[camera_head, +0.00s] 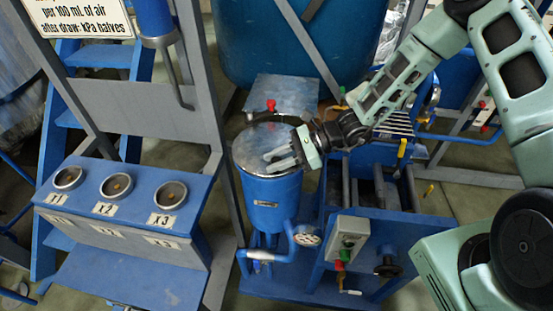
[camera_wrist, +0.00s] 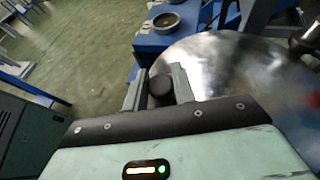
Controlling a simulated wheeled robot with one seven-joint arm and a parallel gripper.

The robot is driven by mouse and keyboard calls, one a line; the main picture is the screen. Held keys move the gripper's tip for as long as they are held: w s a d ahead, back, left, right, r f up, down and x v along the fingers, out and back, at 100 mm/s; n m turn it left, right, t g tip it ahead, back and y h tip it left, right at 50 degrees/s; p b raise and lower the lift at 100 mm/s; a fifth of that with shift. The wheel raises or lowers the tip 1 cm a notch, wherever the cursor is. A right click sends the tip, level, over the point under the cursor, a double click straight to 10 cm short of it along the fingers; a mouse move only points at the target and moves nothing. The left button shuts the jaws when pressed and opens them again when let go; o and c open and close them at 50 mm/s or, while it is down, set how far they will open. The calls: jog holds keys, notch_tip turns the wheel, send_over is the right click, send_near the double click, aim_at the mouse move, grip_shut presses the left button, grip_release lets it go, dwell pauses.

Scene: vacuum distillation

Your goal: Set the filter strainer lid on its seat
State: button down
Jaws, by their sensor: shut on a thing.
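The filter strainer lid (camera_head: 258,139) is a round, shiny metal disc at the top of the blue strainer body (camera_head: 273,205) in the head view. I cannot tell whether it lies flush on its seat or slightly above it. My gripper (camera_head: 274,161) reaches in from the right over the lid's front part. In the wrist view the lid (camera_wrist: 225,60) fills the upper right, and my gripper (camera_wrist: 158,73) is shut on a dark round knob (camera_wrist: 160,88) between its fingers. The seat is hidden under the lid.
A blue panel with several round cups (camera_head: 117,186) stands to the left. A red-handled valve (camera_head: 271,105) is behind the lid. A gauge (camera_head: 307,236) and a control box (camera_head: 347,238) are in front and to the right. A large blue tank (camera_head: 290,45) stands behind.

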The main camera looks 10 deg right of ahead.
jog(key=shift+f, duration=0.15)
dwell(0.5)
jog(key=c, duration=1.1)
grip_release()
jog(key=shift+o, duration=0.2)
jog(key=w+b+v, duration=0.1)
jog(key=b+v, duration=0.3)
jog(key=v, duration=1.3)
jog(key=shift+s+d, duration=0.25)
jog(key=shift+s, duration=0.15)
jog(key=shift+a, duration=0.1)
jog(key=s+a+r+n+h, duration=0.3)
jog(key=s+a+n+h, duration=0.1)
jog(key=s+n, duration=0.3)
jog(key=s+a+r+n+h, duration=0.3)
jog(key=s+a+n+h, duration=0.1)
jog(key=s+n, duration=0.4)
jog(key=s+a+r+n+h, duration=0.4)
jog(key=s+n, duration=0.4)
jog(key=n, duration=0.3)
jog(key=shift+a+g+h, duration=0.4)
jog(key=shift+a+h, duration=0.1)
jog(key=shift+a, duration=0.05)
